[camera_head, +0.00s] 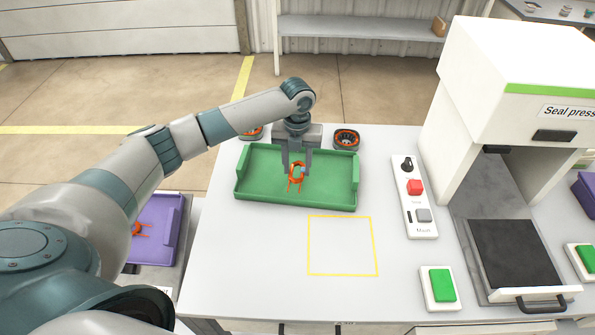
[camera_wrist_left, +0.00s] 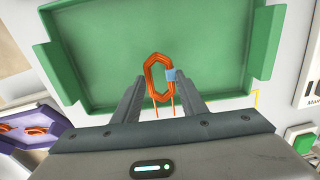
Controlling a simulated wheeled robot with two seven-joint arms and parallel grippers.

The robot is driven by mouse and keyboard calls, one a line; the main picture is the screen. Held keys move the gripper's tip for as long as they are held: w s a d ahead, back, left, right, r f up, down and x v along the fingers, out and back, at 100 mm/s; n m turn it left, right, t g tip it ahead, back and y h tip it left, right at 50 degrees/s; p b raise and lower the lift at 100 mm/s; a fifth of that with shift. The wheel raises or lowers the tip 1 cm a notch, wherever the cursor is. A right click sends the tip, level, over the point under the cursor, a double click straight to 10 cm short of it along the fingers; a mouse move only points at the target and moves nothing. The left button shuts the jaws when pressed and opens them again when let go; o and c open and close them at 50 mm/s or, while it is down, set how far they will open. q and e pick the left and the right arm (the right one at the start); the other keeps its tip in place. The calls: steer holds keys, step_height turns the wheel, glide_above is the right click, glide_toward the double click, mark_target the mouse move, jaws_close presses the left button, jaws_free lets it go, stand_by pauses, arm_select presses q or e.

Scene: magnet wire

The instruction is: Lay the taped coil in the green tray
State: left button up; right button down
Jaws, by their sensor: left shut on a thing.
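The taped coil (camera_head: 297,177) is an orange wire loop with two loose ends and a light-blue tape band. It also shows in the left wrist view (camera_wrist_left: 150,78). My left gripper (camera_head: 297,170) is shut on the coil and points down over the green tray (camera_head: 258,194). The green tray fills most of the left wrist view (camera_wrist_left: 100,90). I cannot tell whether the coil touches the tray floor. My right gripper is in neither view.
Two dark round holders (camera_head: 346,138) stand behind the tray. A yellow-outlined square (camera_head: 342,245) lies in front of it. A button panel (camera_head: 415,200) and seal press (camera_head: 520,90) stand at right. A purple tray (camera_head: 165,235) holds orange coils at left.

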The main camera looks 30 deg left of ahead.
mark_target(297, 168)
arm_select(q)
steer(key=shift+w+a+f, duration=0.2)
steer(key=shift+w+f, duration=0.1)
steer(key=shift+w, duration=0.25)
steer(key=shift+s+f+p, duration=0.1)
steer(key=shift+f+p, duration=0.3)
steer(key=shift+f, duration=0.1)
step_height(297, 168, down, 2)
steer(key=shift+f+p, duration=0.1)
steer(key=shift+p, duration=0.35)
steer(key=shift+f, duration=0.4)
steer(key=shift+f, duration=0.2)
